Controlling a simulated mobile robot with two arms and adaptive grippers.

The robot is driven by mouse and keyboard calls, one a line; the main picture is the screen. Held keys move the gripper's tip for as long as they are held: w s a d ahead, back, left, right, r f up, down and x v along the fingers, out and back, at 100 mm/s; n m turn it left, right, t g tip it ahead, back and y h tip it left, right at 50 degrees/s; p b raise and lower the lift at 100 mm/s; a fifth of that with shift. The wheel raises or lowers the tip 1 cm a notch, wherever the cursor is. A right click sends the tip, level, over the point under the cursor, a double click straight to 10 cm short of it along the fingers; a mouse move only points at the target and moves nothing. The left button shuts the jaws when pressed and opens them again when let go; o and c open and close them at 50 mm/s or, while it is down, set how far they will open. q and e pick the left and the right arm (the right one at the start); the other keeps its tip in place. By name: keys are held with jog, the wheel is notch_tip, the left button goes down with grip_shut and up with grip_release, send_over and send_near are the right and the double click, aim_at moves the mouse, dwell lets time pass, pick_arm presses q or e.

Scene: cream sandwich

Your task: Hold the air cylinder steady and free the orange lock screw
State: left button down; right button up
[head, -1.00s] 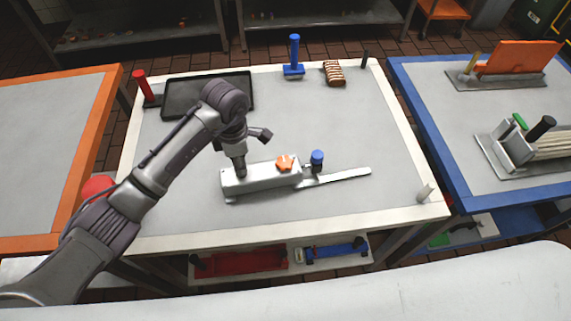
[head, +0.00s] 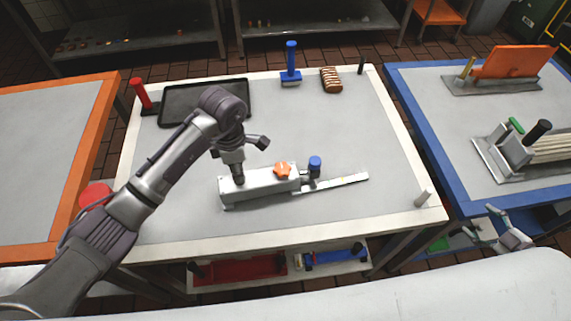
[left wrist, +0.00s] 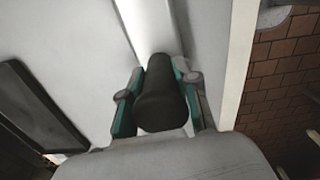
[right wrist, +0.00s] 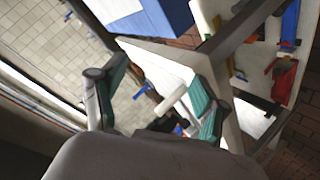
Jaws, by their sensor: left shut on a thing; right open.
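The air cylinder (head: 258,187) is a light grey block lying on the near middle of the white-edged table. The orange lock screw (head: 282,170) sits on its top near the right end. My left gripper (head: 238,176) comes down at the block's left end. In the left wrist view its fingers close around a black grip (left wrist: 160,95); the lock screw is not visible there. My right gripper (head: 505,228) is at the lower right, beyond the table's right edge, far from the screw. In the right wrist view it (right wrist: 155,105) is open and empty.
A blue-topped knob (head: 314,164) and a flat strip (head: 340,181) adjoin the cylinder's right end. A black tray (head: 204,101), blue tool (head: 291,65) and layered bar (head: 331,80) stand at the back. The table's right half is mostly clear.

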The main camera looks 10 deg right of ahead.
jog(key=w+r+n, duration=0.1)
jog(key=w+r, duration=0.3)
jog(key=r, duration=0.1)
jog(key=w+a+r+n+g, duration=0.2)
jog(key=w+a+r, duration=0.2)
jog(key=w+a, duration=0.55)
jog(key=w+a+r+n+g, duration=0.1)
jog(key=w+a+r, duration=0.45)
jog(key=w, duration=0.65)
jog(key=m+g+y, duration=0.2)
jog(key=m+g, duration=0.1)
jog(key=g, duration=0.4)
send_near(283, 169)
jog(key=x, duration=0.8)
jog(key=c, duration=1.2)
